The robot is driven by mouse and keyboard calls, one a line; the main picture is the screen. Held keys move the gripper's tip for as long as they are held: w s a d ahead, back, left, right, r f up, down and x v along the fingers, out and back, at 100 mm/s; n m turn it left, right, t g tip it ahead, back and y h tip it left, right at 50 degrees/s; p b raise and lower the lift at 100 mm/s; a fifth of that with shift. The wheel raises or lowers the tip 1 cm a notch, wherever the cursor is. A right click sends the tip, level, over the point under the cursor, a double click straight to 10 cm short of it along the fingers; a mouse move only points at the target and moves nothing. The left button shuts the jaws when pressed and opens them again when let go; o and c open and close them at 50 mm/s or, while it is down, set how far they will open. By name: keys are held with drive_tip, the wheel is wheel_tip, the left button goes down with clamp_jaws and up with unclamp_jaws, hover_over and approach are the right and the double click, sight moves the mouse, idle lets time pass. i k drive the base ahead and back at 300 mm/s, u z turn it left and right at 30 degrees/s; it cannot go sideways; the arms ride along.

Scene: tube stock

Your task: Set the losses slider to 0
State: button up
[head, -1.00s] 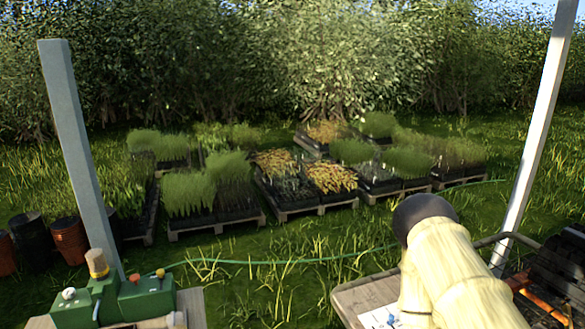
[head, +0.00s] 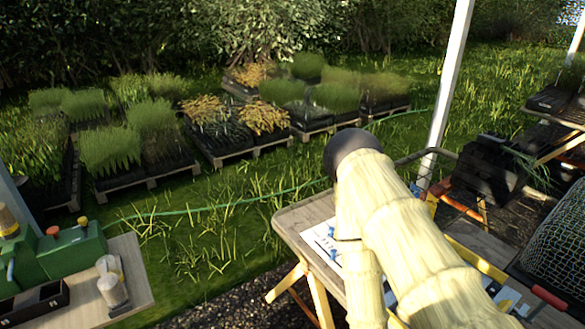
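I cannot make out the losses slider in the head view. A white sheet or board (head: 322,236) with dark marks and small blue pieces lies on the wooden table (head: 292,222) at the centre right. My pale yellow arm crosses in front of this table and hides much of it, including part of the white sheet. My gripper does not show.
A green machine (head: 62,254) and a black tray (head: 36,303) stand on a bench at the lower left. Beyond are pallets of potted plants and a green hose on grass. A white post (head: 446,90) rises behind the table. Black crates (head: 487,172) stand at right.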

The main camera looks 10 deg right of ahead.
sight(333, 251)
drive_tip(key=z, duration=0.85)
